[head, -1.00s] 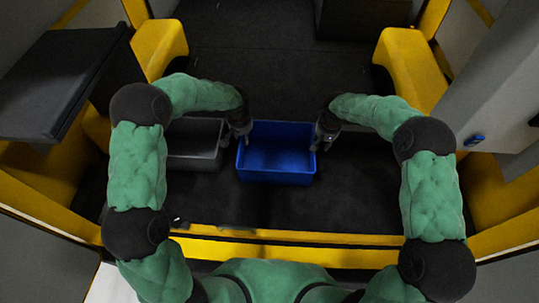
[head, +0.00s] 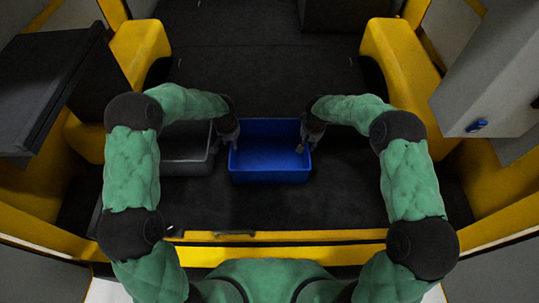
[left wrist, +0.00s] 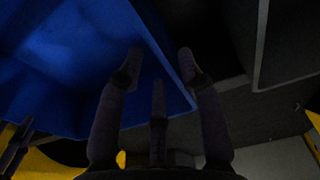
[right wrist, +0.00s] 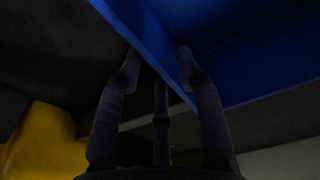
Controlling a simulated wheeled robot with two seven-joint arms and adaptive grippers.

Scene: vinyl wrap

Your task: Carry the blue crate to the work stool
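The blue crate (head: 270,177) is an open, empty box on the dark floor in the head view. My left gripper (head: 226,140) is at its left wall and my right gripper (head: 309,140) at its right wall. In the left wrist view, the spread fingers (left wrist: 161,58) straddle the crate's rim (left wrist: 172,68), one inside and one outside. In the right wrist view, the fingers (right wrist: 158,58) also stand apart on either side of the rim (right wrist: 160,57). Firm contact with the walls does not show. I cannot identify the work stool.
A grey crate (head: 187,157) stands close to the left of the blue crate. A yellow sill (head: 290,245) runs in front of me. Yellow side blocks (head: 400,60) flank the floor. A dark flat-topped unit (head: 50,80) is at the left, a grey cabinet (head: 480,85) at the right.

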